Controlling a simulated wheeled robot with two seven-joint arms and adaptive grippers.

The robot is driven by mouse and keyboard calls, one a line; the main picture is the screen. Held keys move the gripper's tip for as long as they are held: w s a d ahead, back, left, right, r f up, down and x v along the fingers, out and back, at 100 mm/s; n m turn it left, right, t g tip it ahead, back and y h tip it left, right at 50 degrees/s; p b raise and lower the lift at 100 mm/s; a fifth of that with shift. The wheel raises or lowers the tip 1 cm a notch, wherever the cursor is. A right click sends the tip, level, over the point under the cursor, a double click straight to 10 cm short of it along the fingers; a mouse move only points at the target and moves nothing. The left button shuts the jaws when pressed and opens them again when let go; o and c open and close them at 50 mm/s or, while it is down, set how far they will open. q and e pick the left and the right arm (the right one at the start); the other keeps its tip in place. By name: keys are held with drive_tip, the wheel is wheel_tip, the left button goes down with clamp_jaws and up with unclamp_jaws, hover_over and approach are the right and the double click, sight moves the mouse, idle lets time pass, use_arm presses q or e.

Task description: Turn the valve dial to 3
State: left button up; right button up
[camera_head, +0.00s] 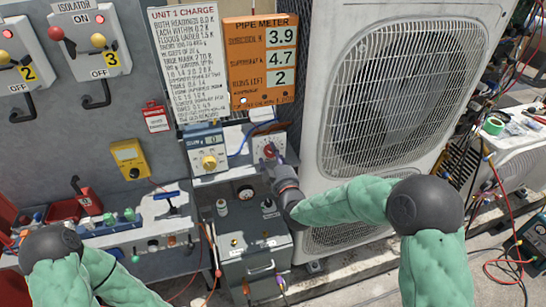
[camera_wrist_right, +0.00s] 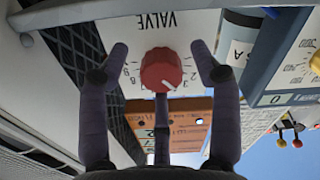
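The valve dial (camera_head: 270,151) is a red knob on a white box right of the yellow-knobbed unit. In the right wrist view, which is upside down, the dial (camera_wrist_right: 161,70) sits under the word VALVE. A white mark shows on its lower right part; the small scale digits are too small to read surely. My right gripper (camera_head: 274,160) is at the dial. In the wrist view its fingers (camera_wrist_right: 159,52) are spread on both sides of the dial with gaps, and a third finger is below. My left gripper is not visible; only the left arm shows.
An orange pipe meter board (camera_head: 262,62) reads 3.9, 4.7 and 2. A white charge sign (camera_head: 188,65) hangs beside it. A yellow knob (camera_head: 209,162) is left of the valve box. A big condenser (camera_head: 400,90) stands close on the right. A grey box (camera_head: 254,240) is below.

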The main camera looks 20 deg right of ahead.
drive_tip(key=shift+r, duration=0.2)
drive_tip(key=shift+s, duration=0.5)
drive_tip(key=s, duration=1.1)
drive_tip(key=shift+f, duration=0.1)
